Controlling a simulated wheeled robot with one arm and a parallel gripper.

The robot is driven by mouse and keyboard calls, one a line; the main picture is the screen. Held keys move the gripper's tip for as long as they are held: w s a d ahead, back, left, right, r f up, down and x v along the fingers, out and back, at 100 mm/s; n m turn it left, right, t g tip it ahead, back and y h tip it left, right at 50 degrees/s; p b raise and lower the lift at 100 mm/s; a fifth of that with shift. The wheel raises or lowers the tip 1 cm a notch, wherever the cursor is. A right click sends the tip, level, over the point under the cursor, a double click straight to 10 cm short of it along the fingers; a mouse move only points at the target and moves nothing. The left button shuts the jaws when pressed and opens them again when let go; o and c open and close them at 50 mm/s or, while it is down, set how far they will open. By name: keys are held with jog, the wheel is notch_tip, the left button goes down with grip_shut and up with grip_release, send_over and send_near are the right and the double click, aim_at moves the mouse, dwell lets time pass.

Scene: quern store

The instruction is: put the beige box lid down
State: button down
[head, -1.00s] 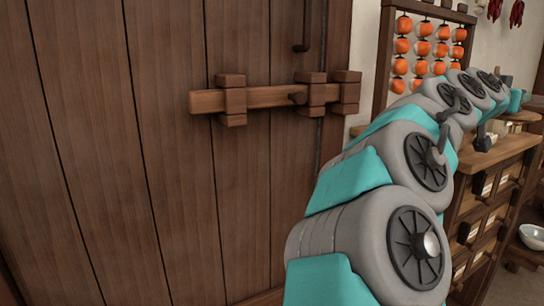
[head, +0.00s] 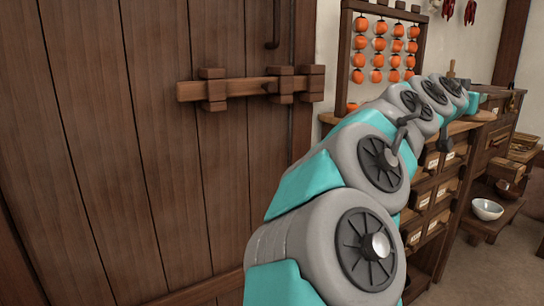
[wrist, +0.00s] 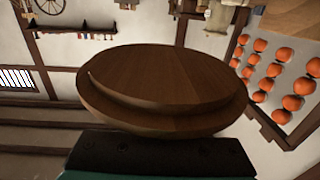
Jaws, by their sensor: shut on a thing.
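My gripper (wrist: 160,152) shows as a dark bar at the bottom of the wrist view. It is shut on a round, brown wooden lid (wrist: 165,80), which fills the middle of that view. The lid looks brown rather than beige and has a stepped rim. The fingertips' grip on the lid is hidden. In the head view my arm reaches away to the right, and the gripper end is too small and covered to make out. I see no box that clearly belongs to the lid.
A plank door (head: 150,150) with a wooden bolt (head: 235,90) stands on the left. A drawer cabinet (head: 432,190) stands beneath my arm. A rack of orange fruit (head: 387,50) rises behind it. A white bowl (head: 487,209) sits on a low shelf at the right, by open floor.

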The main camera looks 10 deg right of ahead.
jog(key=w+a+f+n+t+y, duration=0.3)
jog(key=w+a+f+n+y, duration=0.1)
jog(key=w+a+f, duration=0.5)
jog(key=w+a+f+n+t+y, duration=0.3)
jog(key=w+a+f+y, duration=0.3)
jog(key=w+a+f, duration=0.3)
jog(key=w+a+f+n+t+y, duration=0.4)
jog(key=w+a+f, duration=0.5)
jog(key=a+f, duration=0.6)
jog(key=a+n+y, duration=0.1)
jog(key=a+y, duration=0.1)
jog(key=a, duration=0.3)
jog(key=shift+w+f+n, duration=0.25)
jog(key=shift+w+n, duration=0.15)
jog(key=shift+d, duration=0.1)
